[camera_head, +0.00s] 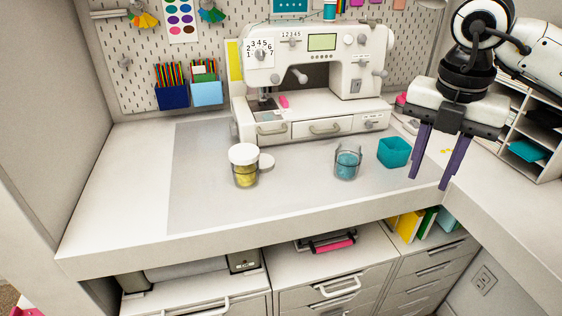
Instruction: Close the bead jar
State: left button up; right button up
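A glass jar (245,176) of yellow beads stands upright on the desk at centre left, with a white lid (243,154) on its top. A second glass jar (347,164) holding blue contents stands to its right, and I see no lid on it. My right gripper (429,181) points down over the right part of the desk, to the right of both jars. Its two purple fingers are apart with nothing between them. My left gripper is out of view.
A teal open box (394,152) stands between the blue jar and my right gripper. A sewing machine (310,85) stands behind the jars. Shelves with trays (527,150) are at the right. The desk (130,195) is clear at left and along its front edge.

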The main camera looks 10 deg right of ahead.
aim_at(349, 156)
jog(key=z, duration=1.3)
jog(key=i, duration=0.6)
jog(key=u, duration=2.65)
